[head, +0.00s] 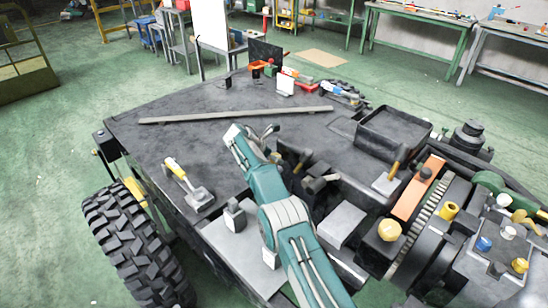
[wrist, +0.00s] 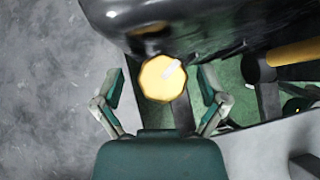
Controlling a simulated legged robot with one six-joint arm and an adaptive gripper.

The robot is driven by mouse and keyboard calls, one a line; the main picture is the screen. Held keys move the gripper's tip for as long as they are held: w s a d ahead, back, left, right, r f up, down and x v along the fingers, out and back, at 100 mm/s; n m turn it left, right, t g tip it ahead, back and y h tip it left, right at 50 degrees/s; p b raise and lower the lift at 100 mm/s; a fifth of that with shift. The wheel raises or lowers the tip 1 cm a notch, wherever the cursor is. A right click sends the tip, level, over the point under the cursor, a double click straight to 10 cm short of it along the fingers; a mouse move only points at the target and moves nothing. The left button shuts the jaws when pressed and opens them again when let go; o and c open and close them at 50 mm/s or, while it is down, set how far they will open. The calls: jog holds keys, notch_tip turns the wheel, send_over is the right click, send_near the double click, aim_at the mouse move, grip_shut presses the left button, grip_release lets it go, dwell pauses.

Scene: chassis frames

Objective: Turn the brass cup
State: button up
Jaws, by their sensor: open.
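The brass cup (wrist: 160,82) shows in the wrist view as a round, faceted yellow cap with a small pale mark on its face. My gripper (wrist: 162,75) is open, with one finger to the left of the cap and one to the right. Gaps show between the cap and both fingers. Whether the fingertips are level with the cap in depth I cannot tell. In the head view my arm reaches over the dark chassis deck (head: 190,145). I cannot pick out this same cap there with certainty.
A glossy dark body (wrist: 200,25) lies just beyond the cap. A yellow cylinder (wrist: 292,52) is at its right. In the head view a yellow-handled tool (head: 185,180) and a long grey bar (head: 235,115) lie on the deck. A yellow knob (head: 389,231) and machinery stand at right.

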jog(key=v, duration=1.1)
jog(key=shift+a, duration=0.4)
jog(key=shift+r, duration=0.15)
